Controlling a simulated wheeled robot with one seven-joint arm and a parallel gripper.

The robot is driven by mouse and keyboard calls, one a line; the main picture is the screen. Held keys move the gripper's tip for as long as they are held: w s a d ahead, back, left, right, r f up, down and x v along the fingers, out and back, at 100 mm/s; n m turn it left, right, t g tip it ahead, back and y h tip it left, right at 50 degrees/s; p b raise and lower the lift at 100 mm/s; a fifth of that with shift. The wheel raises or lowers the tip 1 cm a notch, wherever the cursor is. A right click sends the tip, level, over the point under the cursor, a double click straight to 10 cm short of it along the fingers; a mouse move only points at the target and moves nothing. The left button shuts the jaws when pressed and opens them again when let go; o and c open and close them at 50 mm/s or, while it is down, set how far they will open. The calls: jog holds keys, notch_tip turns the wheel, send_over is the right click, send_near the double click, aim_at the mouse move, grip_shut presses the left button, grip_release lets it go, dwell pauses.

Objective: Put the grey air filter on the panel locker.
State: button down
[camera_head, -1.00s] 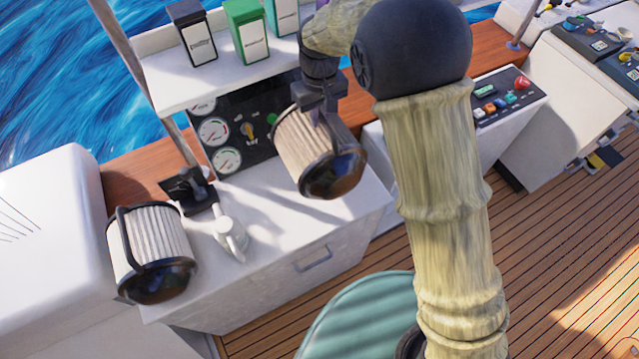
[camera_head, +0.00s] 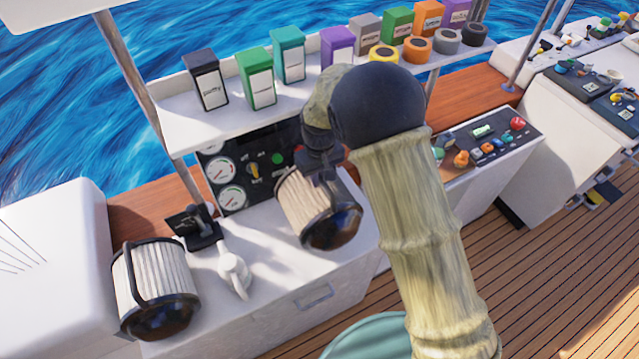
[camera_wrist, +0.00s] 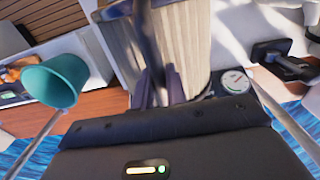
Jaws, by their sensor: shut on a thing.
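My gripper (camera_head: 322,172) is shut on the handle of a pleated grey-beige air filter (camera_head: 306,208) with a dark glossy cap. The filter hangs tilted over the right part of the white locker top (camera_head: 275,268), in front of the gauge panel (camera_head: 250,165). I cannot tell whether it touches the top. In the wrist view the gripper fingers (camera_wrist: 160,88) are at the dark handle, with the pleated filter (camera_wrist: 185,45) beyond. A second, whiter pleated filter (camera_head: 165,272) with a dark cap and handle sits at the locker's left end.
A white jug-like item (camera_head: 234,270) and a black bracket-like item (camera_head: 193,225) stand between the two filters. A shelf (camera_head: 215,122) with boxes and tape rolls overhangs behind. A control console (camera_head: 500,150) lies to the right. A teal cup-shaped thing (camera_wrist: 55,82) shows in the wrist view.

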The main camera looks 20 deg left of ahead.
aim_at(320, 187)
notch_tip(320, 187, down, 3)
jog(key=shift+r+p, duration=0.1)
jog(key=shift+p, duration=0.45)
jog(key=shift+w+f, duration=0.1)
jog(key=shift+f, duration=0.1)
jog(key=shift+w, duration=0.1)
jog(key=c, duration=1.4)
grip_release()
jog(key=shift+s+a+f, duration=0.1)
jog(key=shift+s+f, duration=0.05)
jog(key=shift+s, duration=0.05)
notch_tip(320, 187, up, 12)
jog(key=b, duration=0.4)
